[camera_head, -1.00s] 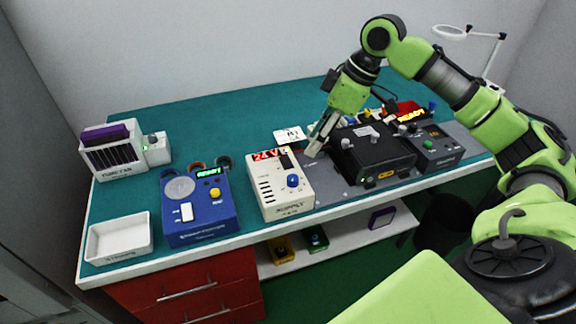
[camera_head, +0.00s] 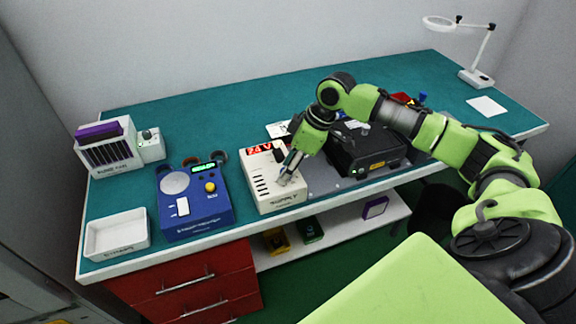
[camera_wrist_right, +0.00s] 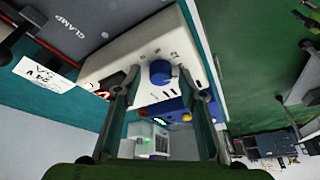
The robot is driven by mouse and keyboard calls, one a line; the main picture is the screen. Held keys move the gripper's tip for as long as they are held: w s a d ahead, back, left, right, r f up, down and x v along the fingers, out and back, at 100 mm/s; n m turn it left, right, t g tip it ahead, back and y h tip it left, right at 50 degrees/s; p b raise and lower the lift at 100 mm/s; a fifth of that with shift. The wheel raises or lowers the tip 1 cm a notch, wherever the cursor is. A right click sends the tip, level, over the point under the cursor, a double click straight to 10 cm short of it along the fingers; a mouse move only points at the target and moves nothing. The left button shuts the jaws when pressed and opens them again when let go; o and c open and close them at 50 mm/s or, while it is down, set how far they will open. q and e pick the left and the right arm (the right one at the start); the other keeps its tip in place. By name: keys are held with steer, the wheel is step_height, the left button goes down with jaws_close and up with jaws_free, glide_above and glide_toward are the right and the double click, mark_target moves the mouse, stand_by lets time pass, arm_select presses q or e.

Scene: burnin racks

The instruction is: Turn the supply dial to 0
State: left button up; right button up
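The supply (camera_head: 262,196) is a cream box on the bench with a red display (camera_head: 265,149) that seems to read 24 V. Its blue dial (camera_wrist_right: 160,72) shows in the right wrist view, with small marks around it. My right gripper (camera_head: 285,180) is over the front of the supply in the head view and hides the dial there. In the right wrist view the fingers (camera_wrist_right: 161,80) are apart, one on each side of the dial; contact cannot be told. My left gripper is not in view.
A blue instrument (camera_head: 197,217) stands left of the supply, and a black clamp box (camera_head: 372,165) stands to the right. A white tray (camera_head: 117,236) and a rack with purple contents (camera_head: 108,152) are at the left.

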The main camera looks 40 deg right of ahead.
jaws_close()
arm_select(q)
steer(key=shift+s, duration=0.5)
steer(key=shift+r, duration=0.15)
